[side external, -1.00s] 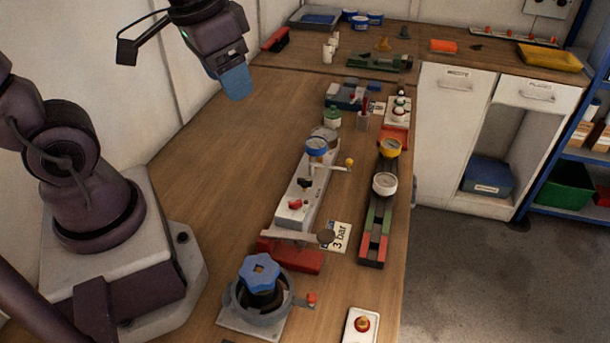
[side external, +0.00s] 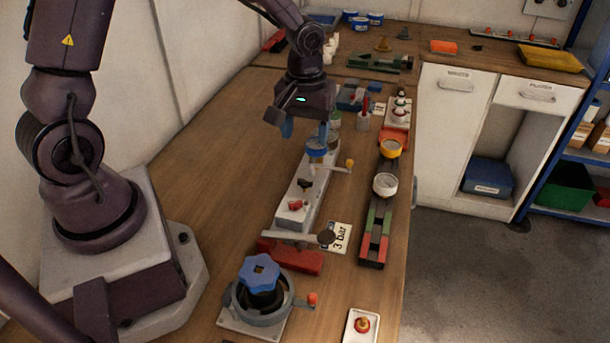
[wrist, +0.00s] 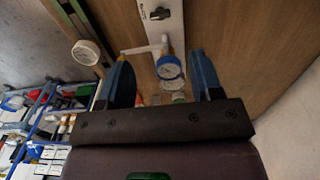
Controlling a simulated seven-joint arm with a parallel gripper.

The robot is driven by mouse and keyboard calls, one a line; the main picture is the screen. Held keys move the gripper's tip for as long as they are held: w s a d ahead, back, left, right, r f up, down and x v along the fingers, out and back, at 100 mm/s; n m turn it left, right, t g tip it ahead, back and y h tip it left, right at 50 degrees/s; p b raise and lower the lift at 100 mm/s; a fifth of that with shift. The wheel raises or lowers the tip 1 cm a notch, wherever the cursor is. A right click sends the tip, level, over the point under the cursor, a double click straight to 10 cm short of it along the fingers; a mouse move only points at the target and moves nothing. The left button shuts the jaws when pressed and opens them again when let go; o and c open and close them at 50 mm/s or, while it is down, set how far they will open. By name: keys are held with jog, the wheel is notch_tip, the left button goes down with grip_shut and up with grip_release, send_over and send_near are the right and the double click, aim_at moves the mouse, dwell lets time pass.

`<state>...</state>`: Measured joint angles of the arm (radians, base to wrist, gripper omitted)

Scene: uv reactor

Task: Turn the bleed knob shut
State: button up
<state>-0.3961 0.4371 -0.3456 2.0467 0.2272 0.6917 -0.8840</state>
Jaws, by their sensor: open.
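A pale manifold block (side external: 313,205) on the bench carries a small black knob (side external: 304,185) and a red knob (side external: 297,205). I cannot tell from any marking which of them is the bleed knob. The black knob also shows at the top of the wrist view (wrist: 160,13). A blue-rimmed gauge (side external: 316,150) stands at the block's far end. My gripper (side external: 304,132) hangs above the bench near this gauge, fingers down, empty and apart from both knobs. In the wrist view the gauge (wrist: 169,67) appears between the open blue fingers.
A lever with a yellow tip (side external: 349,163) sticks out right of the block. A rail (side external: 376,225) with a white gauge (side external: 385,184) lies to the right. A blue handwheel valve (side external: 259,272) stands in front. The bench left of the block is clear.

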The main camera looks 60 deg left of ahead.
aim_at(305, 180)
notch_tip(305, 180, down, 12)
jog(key=shift+r, duration=0.25)
jog(key=shift+c, duration=0.2)
jog(key=c, duration=0.9)
